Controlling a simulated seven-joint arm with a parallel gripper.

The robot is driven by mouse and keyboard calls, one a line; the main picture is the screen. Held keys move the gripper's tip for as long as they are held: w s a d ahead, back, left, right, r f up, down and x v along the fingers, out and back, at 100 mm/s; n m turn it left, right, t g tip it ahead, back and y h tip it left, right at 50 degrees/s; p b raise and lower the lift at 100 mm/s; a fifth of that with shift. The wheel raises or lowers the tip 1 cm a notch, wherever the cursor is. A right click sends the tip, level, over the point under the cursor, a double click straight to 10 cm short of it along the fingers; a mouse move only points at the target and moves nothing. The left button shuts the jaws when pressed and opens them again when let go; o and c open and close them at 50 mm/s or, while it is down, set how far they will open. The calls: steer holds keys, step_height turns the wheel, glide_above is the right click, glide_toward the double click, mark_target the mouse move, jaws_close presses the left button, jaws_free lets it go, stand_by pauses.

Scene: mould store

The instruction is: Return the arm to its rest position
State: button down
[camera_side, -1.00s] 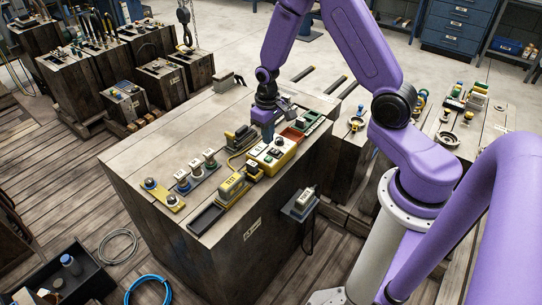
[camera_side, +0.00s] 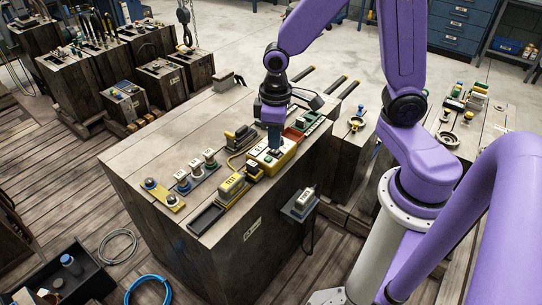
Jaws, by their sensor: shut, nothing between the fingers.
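My purple arm reaches in from the right. My gripper (camera_side: 274,148) points down over the big wooden block, with its fingertips at or just above the yellow box (camera_side: 283,159). The fingers look closed and I see nothing held. Whether the tips touch the box cannot be told. The gripper hides part of the yellow box's top.
On the block (camera_side: 160,135) stand a yellow-grey device (camera_side: 231,187), a dark tray (camera_side: 206,219), a row of small knobs (camera_side: 196,171) and a green-topped case (camera_side: 315,122). A grey device (camera_side: 299,204) hangs on its side. The block's far left top is clear.

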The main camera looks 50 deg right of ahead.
steer(key=s+r+n, duration=0.3)
steer(key=s, duration=0.5)
steer(key=s+r+n, duration=0.3)
steer(key=s+r, duration=0.1)
steer(key=s, duration=0.5)
steer(key=shift+a+n, duration=0.15)
steer(key=shift+n, duration=0.25)
stand_by(1.2)
